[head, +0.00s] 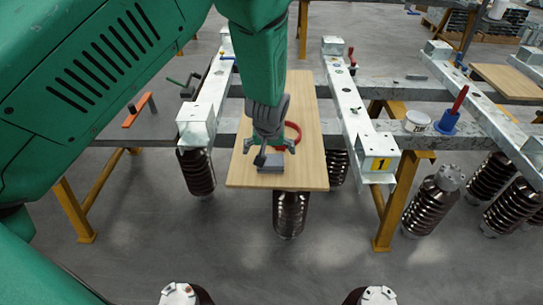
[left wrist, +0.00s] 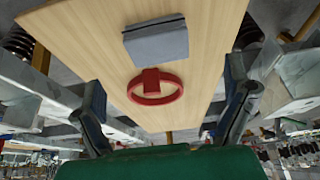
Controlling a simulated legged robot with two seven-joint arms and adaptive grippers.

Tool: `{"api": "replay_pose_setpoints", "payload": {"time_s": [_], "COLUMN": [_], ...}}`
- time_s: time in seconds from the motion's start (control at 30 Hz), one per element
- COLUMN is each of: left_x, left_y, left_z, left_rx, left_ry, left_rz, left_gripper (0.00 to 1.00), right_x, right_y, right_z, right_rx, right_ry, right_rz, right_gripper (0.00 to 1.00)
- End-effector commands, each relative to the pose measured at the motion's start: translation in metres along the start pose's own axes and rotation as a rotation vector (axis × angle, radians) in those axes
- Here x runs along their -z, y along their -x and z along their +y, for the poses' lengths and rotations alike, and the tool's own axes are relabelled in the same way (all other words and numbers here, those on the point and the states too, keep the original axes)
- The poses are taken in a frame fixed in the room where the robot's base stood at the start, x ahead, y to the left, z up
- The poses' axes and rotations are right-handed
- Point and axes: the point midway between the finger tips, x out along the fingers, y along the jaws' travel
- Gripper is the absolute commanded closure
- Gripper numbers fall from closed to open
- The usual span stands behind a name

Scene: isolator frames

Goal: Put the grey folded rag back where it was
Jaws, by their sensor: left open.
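The grey folded rag (head: 270,163) lies flat on the near end of the light wooden board (head: 310,172). It also shows near the top of the left wrist view (left wrist: 156,42), on the same board. My left gripper (head: 267,148) is above the board, just behind the rag in the head view, fingers spread wide with nothing between them. In the left wrist view the open fingers stand at both sides, clear of the rag. My right gripper is not in view.
A red ring-shaped object (left wrist: 156,90) lies on the board beside the rag, partly hidden by my gripper in the head view (head: 292,132). Metal beams flank the board. A white cup (head: 416,121) and a blue holder with red handle (head: 449,119) stand at right.

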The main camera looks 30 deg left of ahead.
Motion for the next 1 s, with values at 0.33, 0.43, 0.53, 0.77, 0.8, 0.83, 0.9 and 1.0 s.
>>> {"api": "replay_pose_setpoints", "payload": {"time_s": [0.33,0.43,0.53,0.77,0.8,0.83,0.9,1.0], "left_x": [-0.001,-0.001,-0.004,-0.110,-0.141,-0.164,-0.217,-0.279], "left_y": [0.044,0.046,0.043,-0.011,-0.019,-0.023,-0.025,-0.016], "left_z": [0.002,0.002,-0.001,-0.064,-0.080,-0.092,-0.116,-0.141], "left_rx": [0.003,0.003,0.005,0.031,0.028,0.023,0.003,-0.038], "left_ry": [-0.002,-0.002,-0.006,-0.160,-0.206,-0.242,-0.319,-0.409], "left_rz": [0.000,0.000,-0.005,-0.109,-0.139,-0.161,-0.210,-0.269], "left_gripper": [0.06,0.06,0.06,0.06,0.06,0.06,0.06,0.06], "right_x": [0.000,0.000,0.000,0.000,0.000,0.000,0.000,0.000], "right_y": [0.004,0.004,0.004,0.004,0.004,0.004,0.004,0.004], "right_z": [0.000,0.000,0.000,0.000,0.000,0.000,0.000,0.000], "right_rx": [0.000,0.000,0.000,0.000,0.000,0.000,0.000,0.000], "right_ry": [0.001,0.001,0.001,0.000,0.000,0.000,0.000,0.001], "right_rz": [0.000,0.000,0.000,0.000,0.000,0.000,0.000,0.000], "right_gripper": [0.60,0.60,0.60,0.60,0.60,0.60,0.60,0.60]}}
